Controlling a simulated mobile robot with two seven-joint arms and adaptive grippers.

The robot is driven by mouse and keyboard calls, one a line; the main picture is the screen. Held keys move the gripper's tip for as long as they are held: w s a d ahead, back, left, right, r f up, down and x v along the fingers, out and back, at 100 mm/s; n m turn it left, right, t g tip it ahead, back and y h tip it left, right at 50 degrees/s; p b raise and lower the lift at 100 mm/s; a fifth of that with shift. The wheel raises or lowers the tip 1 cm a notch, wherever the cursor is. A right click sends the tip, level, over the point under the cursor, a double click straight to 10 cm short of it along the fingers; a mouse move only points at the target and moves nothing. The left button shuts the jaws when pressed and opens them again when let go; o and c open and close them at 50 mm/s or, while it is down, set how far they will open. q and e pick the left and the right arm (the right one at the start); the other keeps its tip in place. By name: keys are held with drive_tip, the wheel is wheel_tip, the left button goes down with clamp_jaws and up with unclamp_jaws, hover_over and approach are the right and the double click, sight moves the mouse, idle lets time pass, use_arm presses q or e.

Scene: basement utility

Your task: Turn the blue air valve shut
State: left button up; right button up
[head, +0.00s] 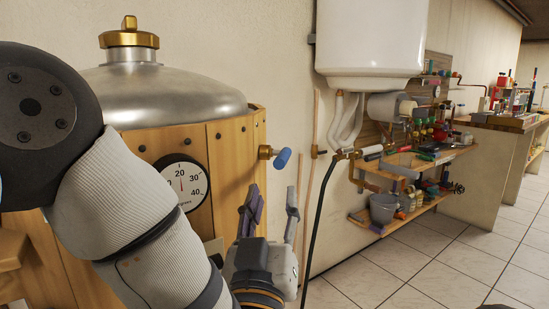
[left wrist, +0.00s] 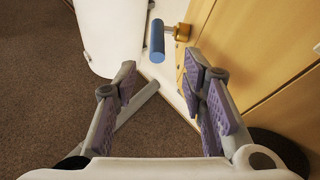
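The blue air valve (head: 282,158) sticks out on a brass fitting from the right side of a wooden-clad tank (head: 228,150). Its handle is a short blue bar. In the left wrist view the blue handle (left wrist: 158,41) is ahead of the fingers, beside its brass stem. My left gripper (head: 272,207) is open and empty, below the valve in the head view and apart from it. The left wrist view shows its two purple-padded fingers (left wrist: 160,88) spread with a gap between them. My right gripper is not in view.
A round dial gauge (head: 182,182) is on the tank's front. A white water heater (head: 370,40) hangs on the wall, with a black hose (head: 320,215) below. Shelves of tools (head: 430,160) stand to the right. The tiled floor in front is clear.

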sight(283, 151)
use_arm(q)
drive_tip(key=x, duration=1.1)
drive_tip(key=shift+s+d+r, duration=0.1)
drive_tip(key=shift+s+d, duration=0.05)
drive_tip(key=shift+c, duration=0.6)
clamp_jaws()
